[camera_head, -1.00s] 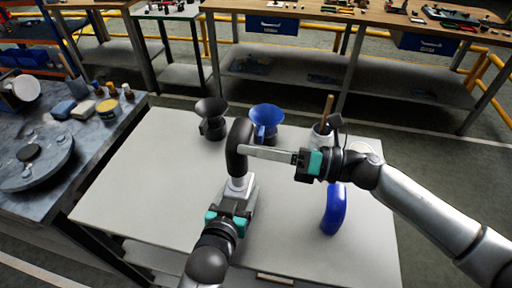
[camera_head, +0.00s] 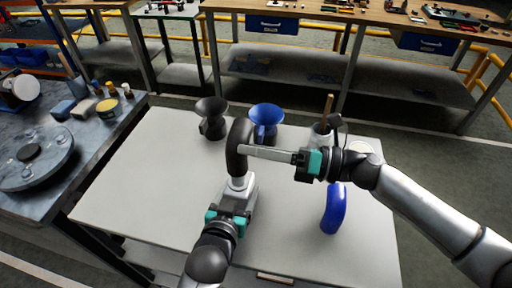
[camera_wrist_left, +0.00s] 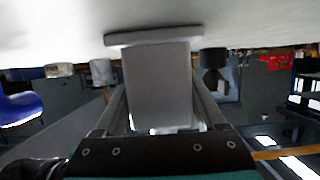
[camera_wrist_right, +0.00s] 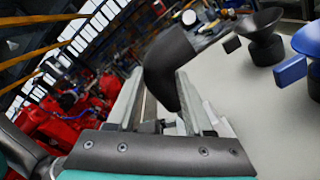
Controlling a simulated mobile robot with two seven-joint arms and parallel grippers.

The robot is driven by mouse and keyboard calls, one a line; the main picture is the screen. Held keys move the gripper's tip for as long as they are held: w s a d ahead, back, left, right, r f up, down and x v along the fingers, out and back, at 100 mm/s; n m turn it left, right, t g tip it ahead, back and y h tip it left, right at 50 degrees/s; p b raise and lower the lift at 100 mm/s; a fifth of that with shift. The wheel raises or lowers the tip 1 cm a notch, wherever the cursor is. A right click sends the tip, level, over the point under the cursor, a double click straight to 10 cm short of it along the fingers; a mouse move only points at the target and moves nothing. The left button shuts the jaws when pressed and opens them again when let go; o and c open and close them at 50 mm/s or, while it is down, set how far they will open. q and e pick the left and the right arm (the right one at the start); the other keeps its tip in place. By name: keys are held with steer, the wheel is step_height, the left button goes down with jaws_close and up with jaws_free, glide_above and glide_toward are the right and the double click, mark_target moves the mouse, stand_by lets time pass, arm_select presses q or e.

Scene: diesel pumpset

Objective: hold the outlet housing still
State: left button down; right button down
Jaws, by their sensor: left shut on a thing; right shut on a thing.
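The grey outlet housing (camera_wrist_left: 158,85) is a blocky piece with a wide flange, seen between the fingers of my left gripper (camera_wrist_left: 155,110) in the left wrist view. My left gripper (camera_head: 238,190) is shut on it above the pale table. In the head view its light round neck (camera_head: 237,183) shows below a black curved elbow (camera_head: 238,155). My right gripper (camera_head: 247,151) reaches in from the right and is shut on the black elbow, which shows between its fingers in the right wrist view (camera_wrist_right: 168,62). The exact joint between elbow and neck is hard to make out.
A dark funnel-shaped part (camera_head: 211,110) and a blue one (camera_head: 267,114) stand at the table's back. The pale tabletop (camera_head: 140,180) is clear at left.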

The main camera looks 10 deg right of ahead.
steer(key=shift+f, duration=2.2)
steer(key=shift+c, duration=1.1)
jaws_free()
steer(key=shift+r, duration=0.1)
steer(key=shift+d, duration=0.15)
steer(key=v, duration=1.1)
steer(key=shift+s+d, duration=0.15)
steer(key=shift+d, duration=0.25)
arm_select(q)
jaws_free()
